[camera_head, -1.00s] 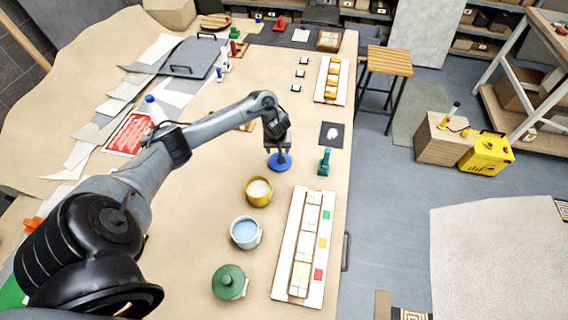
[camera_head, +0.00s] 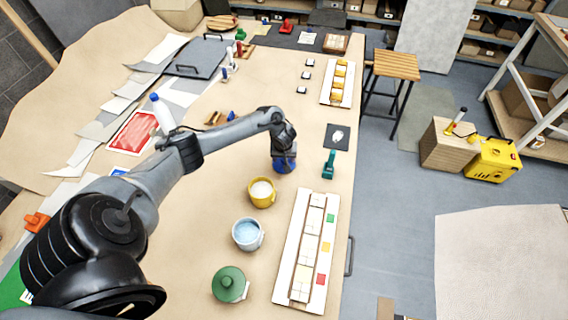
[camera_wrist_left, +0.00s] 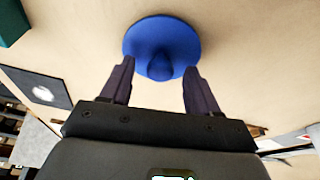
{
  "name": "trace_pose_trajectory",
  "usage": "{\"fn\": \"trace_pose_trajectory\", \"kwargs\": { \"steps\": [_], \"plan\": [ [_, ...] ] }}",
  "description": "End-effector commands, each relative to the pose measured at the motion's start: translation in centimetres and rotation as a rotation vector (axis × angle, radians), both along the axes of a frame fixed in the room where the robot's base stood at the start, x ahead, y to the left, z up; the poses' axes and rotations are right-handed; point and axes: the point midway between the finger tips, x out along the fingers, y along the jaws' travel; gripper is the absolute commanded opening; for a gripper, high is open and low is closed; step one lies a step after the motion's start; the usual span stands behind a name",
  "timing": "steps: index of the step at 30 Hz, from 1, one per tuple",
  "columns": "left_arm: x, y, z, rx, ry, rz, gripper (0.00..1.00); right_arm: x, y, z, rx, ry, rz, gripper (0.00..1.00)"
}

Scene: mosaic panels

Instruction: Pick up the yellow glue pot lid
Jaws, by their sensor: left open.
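No yellow lid shows in either view. The yellow glue pot (camera_head: 262,193) stands uncovered on the table with pale contents. A round blue lid (camera_head: 284,166) with a knob lies on the table just behind it. My left gripper (camera_head: 284,156) is over this blue lid and hides part of it. In the left wrist view the gripper (camera_wrist_left: 158,68) is open, with the knob of the blue lid (camera_wrist_left: 160,35) appearing between its fingertips; I cannot tell whether they touch it. My right gripper is not in view.
A light blue pot (camera_head: 247,234) stands uncovered nearer me, and a green-lidded pot (camera_head: 229,284) nearer still. A teal stamp-like tool (camera_head: 329,164) stands right of my gripper. A long tile board (camera_head: 317,256) lies along the table's right edge.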

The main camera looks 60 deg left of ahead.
Motion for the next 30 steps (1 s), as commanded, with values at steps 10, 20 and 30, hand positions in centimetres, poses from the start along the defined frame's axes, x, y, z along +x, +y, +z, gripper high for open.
{"fn": "trace_pose_trajectory", "kwargs": {
  "steps": [10, 20, 30],
  "plan": [
    [0.0, 0.0, 0.0, 0.0, 0.0, 0.0, 0.1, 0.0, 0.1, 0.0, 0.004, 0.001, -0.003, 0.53],
    [0.0, 0.0, 0.1, 0.0, 0.0, 0.0, 0.01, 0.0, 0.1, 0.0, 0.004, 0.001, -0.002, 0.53],
    [0.1, 0.0, 2.9, 0.0, -0.002, -0.001, 0.01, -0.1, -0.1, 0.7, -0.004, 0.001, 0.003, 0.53]
  ]
}}
